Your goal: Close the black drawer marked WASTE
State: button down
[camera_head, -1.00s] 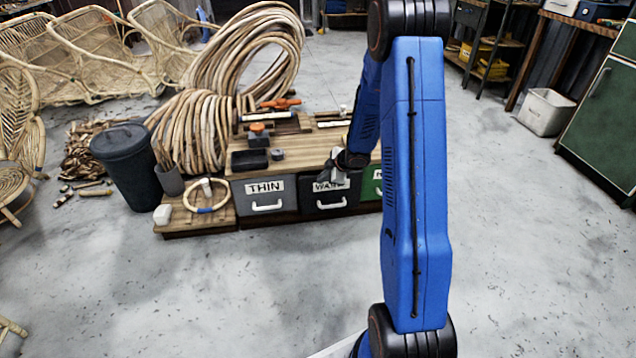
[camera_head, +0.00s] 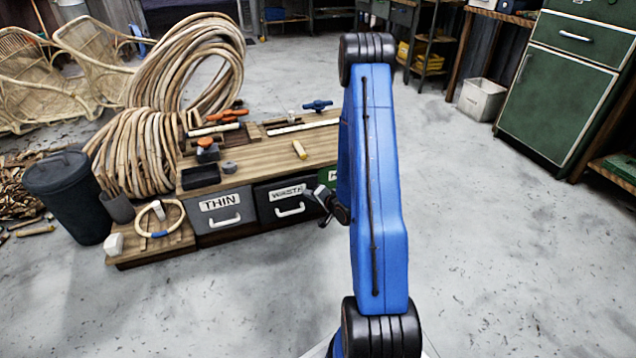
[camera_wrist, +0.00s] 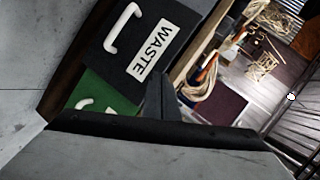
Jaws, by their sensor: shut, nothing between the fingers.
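The black drawer marked WASTE (camera_head: 270,210) is in the middle of the low wooden bench, with a white handle (camera_head: 291,210). Its front looks about level with the grey THIN drawer (camera_head: 205,222) beside it, and I see no clear gap. In the wrist view the WASTE drawer (camera_wrist: 128,52) shows its label and handle sideways. My gripper (camera_head: 322,222) is shut and empty, just right of the WASTE handle and in front of the green drawer (camera_head: 326,177).
A dark bin (camera_head: 68,200) and a low wooden step with a rattan ring (camera_head: 150,232) stand left of the drawers. Rattan coils (camera_head: 140,150) lie behind. A green cabinet (camera_head: 560,90) stands at the right. The floor in front is clear.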

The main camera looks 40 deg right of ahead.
jog(key=s+d+f+m+h, duration=0.1)
jog(key=s+d+m+h, duration=0.35)
jog(key=d+m, duration=0.3)
send_near(315, 175)
jog(key=shift+t, duration=0.3)
jog(key=w+f, duration=0.1)
jog(key=w+d+f, duration=0.1)
jog(key=w+f, duration=0.1)
jog(key=w, duration=0.1)
jog(key=shift+d+f, duration=0.3)
jog(key=shift+f, duration=0.1)
jog(key=shift+w+d, duration=0.2)
jog(key=shift+w, duration=0.35)
jog(key=w, duration=0.2)
jog(key=w+d, duration=0.1)
jog(key=w, duration=0.1)
jog(key=shift+w, duration=0.15)
jog(key=shift+w+d+r, duration=0.15)
jog(key=shift+r, duration=0.05)
